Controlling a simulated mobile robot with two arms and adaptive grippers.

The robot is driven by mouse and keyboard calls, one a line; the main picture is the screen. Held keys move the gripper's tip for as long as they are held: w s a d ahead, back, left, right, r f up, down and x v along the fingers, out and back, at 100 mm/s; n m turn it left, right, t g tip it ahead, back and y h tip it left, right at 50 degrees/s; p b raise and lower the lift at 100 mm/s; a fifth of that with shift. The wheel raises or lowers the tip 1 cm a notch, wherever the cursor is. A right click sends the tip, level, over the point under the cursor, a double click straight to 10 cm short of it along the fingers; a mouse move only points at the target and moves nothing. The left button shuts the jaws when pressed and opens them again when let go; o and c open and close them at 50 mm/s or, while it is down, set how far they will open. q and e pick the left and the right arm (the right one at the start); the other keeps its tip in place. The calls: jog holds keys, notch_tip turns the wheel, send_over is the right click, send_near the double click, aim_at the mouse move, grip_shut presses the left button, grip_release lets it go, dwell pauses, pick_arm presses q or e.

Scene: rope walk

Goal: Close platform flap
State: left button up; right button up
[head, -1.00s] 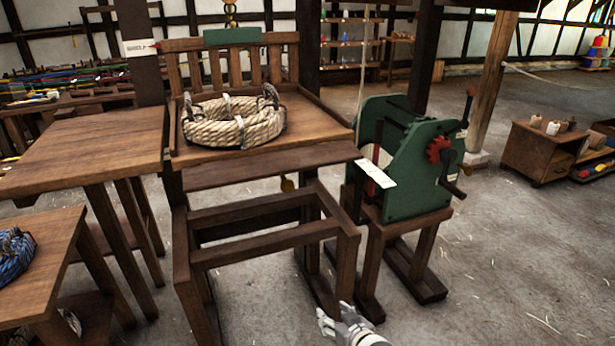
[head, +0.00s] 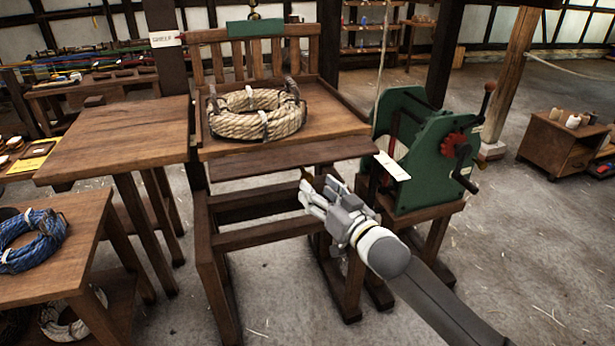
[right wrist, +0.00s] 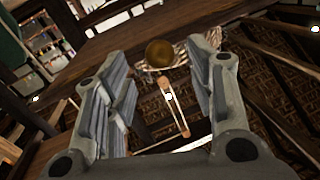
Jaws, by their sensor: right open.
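The platform (head: 335,118) is a wooden tray with a slatted back, and a coil of pale rope (head: 257,114) lies on it. The flap (head: 290,157) is a long wooden board along the platform's front edge, sloping a little down toward me. My right gripper (head: 316,196) is just in front of and below the flap's right half, open and empty. In the right wrist view its fingers (right wrist: 168,70) are spread, with a round brass piece (right wrist: 159,53) beyond them near dark wood. I cannot tell whether the gripper touches anything. My left gripper is out of view.
A green machine with a red gear and crank (head: 425,150) stands close right of the platform, with a pale tag (head: 393,166) near the flap's right end. A wooden side table (head: 120,140) adjoins on the left. A lower table (head: 60,245) holds blue rope (head: 35,240).

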aim_at(311, 183)
jog(key=shift+p+x, duration=0.45)
jog(key=shift+x, duration=2.45)
jog(key=shift+c, duration=0.3)
grip_shut()
